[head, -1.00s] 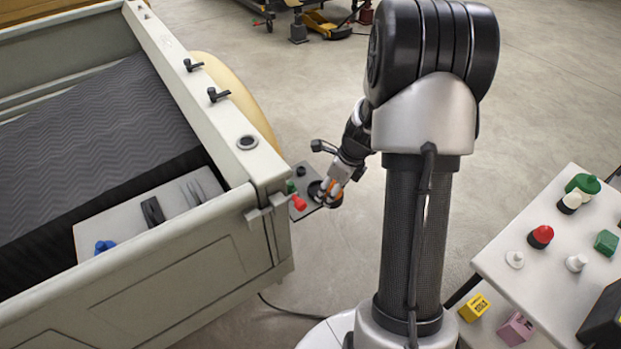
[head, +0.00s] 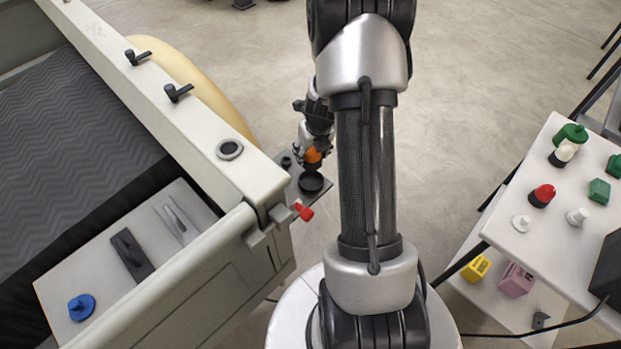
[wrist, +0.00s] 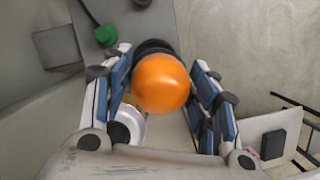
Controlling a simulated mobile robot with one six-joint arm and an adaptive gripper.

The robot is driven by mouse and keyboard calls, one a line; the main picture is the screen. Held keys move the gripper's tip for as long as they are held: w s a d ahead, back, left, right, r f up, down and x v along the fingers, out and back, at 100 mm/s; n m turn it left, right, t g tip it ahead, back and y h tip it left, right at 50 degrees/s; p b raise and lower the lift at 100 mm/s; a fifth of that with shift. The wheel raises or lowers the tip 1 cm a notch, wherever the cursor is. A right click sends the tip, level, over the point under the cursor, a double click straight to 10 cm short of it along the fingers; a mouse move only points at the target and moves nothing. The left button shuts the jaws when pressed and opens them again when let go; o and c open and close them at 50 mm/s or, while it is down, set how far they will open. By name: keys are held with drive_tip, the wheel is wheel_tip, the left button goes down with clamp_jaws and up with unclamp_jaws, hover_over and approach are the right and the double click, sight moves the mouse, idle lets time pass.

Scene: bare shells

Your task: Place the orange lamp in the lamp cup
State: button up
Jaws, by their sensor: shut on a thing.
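The orange lamp (head: 313,156) is a round orange dome held in my gripper (head: 315,148). In the wrist view the lamp (wrist: 161,83) sits between the two fingers of my gripper (wrist: 163,80), which are shut on it. A black round cup (head: 311,183), which looks like the lamp cup, is on a small grey plate (head: 322,194) off the trailer's corner. In the head view the lamp shows just behind the cup's rim. In the wrist view a dark round shape (wrist: 155,47) shows behind the lamp, partly hidden by it. I cannot tell the height between them.
A red handle (head: 304,210) sticks out by the plate's front edge. The trailer wall (head: 195,110) stands close on the left. A green knob (wrist: 106,35) shows in the wrist view. A white table (head: 545,225) with several coloured parts is at the right.

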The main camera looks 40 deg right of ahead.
sight(315, 160)
drive_tip(key=b+x, duration=0.2)
drive_tip(key=x, duration=0.1)
drive_tip(key=s+b+x, duration=0.1)
drive_tip(key=b+x, duration=0.1)
drive_tip(key=x, duration=0.2)
drive_tip(key=s+a+b+x, duration=0.1)
drive_tip(key=b+x, duration=0.1)
drive_tip(key=x, duration=0.1)
drive_tip(key=shift+f, duration=0.65)
drive_tip(key=shift+s+b, duration=0.1)
drive_tip(key=shift+b, duration=0.2)
drive_tip(key=shift+f, duration=0.15)
drive_tip(key=o, duration=1.1)
drive_tip(key=shift+o, duration=0.2)
drive_tip(key=p+v, duration=0.7)
drive_tip(key=v, duration=0.5)
drive_tip(key=shift+s, duration=0.1)
